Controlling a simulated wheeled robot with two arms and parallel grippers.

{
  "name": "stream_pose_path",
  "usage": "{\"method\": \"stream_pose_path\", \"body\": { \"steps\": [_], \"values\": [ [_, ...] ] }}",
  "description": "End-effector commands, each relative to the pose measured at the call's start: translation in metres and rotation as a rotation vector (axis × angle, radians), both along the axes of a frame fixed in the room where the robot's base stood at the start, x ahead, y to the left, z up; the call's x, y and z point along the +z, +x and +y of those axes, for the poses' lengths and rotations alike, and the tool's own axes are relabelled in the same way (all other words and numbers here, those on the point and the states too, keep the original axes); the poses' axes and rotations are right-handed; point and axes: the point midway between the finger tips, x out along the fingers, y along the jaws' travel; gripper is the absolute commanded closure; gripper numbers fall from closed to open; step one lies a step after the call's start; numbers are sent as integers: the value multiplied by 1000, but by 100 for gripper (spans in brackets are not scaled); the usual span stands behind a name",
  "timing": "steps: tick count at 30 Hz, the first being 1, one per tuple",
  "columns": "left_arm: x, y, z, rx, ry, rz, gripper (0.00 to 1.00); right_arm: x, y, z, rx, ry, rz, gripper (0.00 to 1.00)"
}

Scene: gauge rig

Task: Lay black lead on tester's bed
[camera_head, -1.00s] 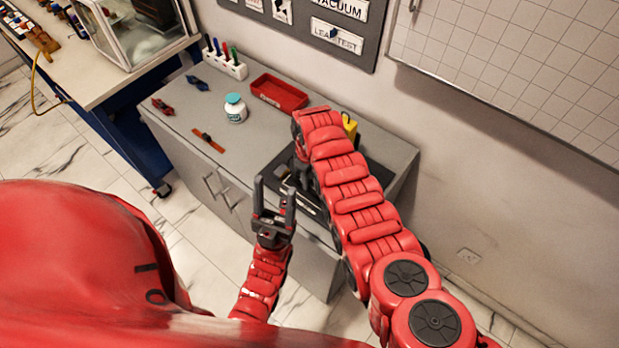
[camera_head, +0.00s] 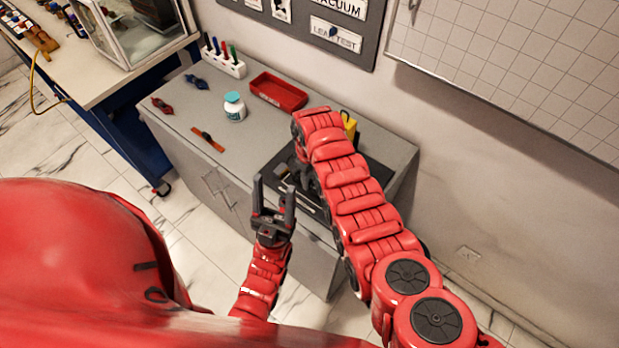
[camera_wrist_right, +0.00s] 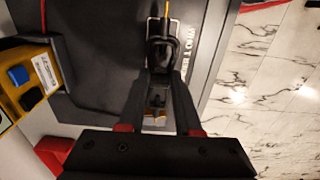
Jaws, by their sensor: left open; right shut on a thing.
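My left gripper (camera_head: 274,190) is open and empty, in front of the bed.
A yellow box (camera_wrist_right: 38,80) with blue and black buttons stands beside the bed.

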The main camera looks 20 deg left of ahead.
Motion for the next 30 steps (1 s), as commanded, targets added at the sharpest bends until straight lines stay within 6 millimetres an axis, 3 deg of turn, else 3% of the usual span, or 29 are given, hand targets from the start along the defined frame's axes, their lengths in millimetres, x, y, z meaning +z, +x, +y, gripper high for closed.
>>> {"method": "stream_pose_path", "body": {
  "steps": [30],
  "values": [
    [-30, 0, 0, 0, 0, 0, 41, -32, 0, 0, -1, 0, -1, 100]
  ]
}}
